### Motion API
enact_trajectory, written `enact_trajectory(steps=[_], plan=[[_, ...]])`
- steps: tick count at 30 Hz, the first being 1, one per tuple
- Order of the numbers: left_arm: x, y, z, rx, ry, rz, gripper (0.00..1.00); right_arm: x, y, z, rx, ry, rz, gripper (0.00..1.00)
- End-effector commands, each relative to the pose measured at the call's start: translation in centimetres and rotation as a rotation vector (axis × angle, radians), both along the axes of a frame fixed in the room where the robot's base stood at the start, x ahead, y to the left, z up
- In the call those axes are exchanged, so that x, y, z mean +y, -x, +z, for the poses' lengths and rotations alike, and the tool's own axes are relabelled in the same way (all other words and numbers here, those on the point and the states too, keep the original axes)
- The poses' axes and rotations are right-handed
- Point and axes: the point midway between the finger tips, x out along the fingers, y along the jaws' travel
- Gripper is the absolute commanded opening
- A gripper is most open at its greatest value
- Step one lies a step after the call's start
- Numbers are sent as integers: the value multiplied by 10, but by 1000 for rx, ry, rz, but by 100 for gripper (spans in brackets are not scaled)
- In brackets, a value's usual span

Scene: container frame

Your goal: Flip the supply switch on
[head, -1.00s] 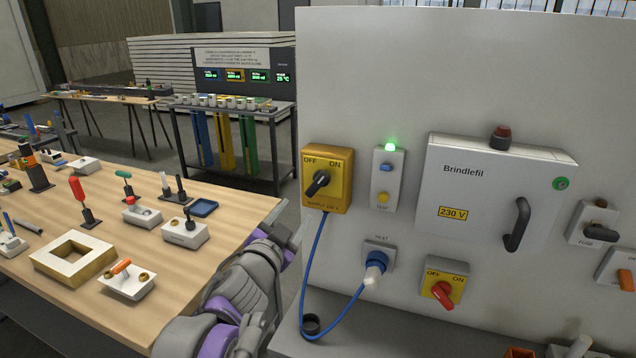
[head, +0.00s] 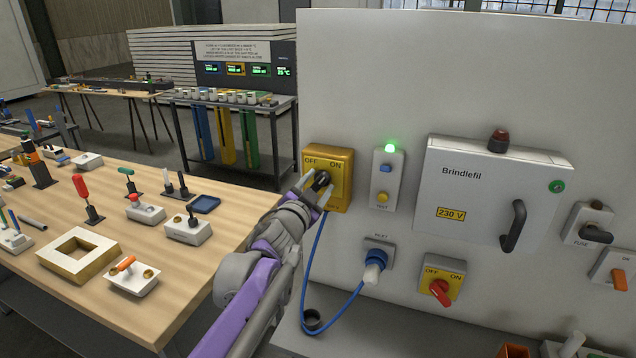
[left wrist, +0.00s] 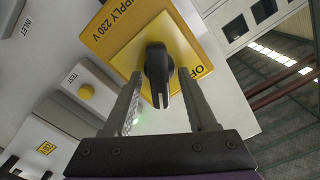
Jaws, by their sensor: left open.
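The supply switch is a yellow box (head: 342,166) on the grey panel, with OFF at upper left and ON at upper right. Its black knob (head: 321,180) lies slantwise; I cannot tell for sure which label it points at. My left gripper (head: 318,190) is in front of the box at the knob. In the left wrist view, the open fingers (left wrist: 165,103) stand on either side of the black knob (left wrist: 157,72), with gaps showing. "SUPPLY 230 V" and OFF are readable on the yellow face (left wrist: 125,30); ON is hidden there. My right gripper is not in view.
Right of the switch are a test box (head: 383,178) with a lit green lamp and a Brindlefil cabinet (head: 485,190). Below are a blue inlet plug (head: 375,262) with a cable and another yellow switch (head: 442,280). A wooden table (head: 190,270) with parts is at left.

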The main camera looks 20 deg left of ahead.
Motion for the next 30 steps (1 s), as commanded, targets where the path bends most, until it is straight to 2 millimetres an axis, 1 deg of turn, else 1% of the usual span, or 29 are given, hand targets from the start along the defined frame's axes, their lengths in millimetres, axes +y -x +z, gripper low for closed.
enact_trajectory(steps=[7,8,9,17,18,24,30], plan=[[0,-1,-1,0,0,0,57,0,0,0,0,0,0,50],[0,-1,-1,0,0,0,56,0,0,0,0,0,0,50],[0,-1,-1,0,0,0,48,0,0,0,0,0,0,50],[0,-1,0,0,0,0,2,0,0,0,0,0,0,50],[0,-1,0,0,0,0,0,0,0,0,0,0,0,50],[0,-1,0,0,-9,0,0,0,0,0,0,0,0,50],[0,-2,0,-4,-147,0,0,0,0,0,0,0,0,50]])
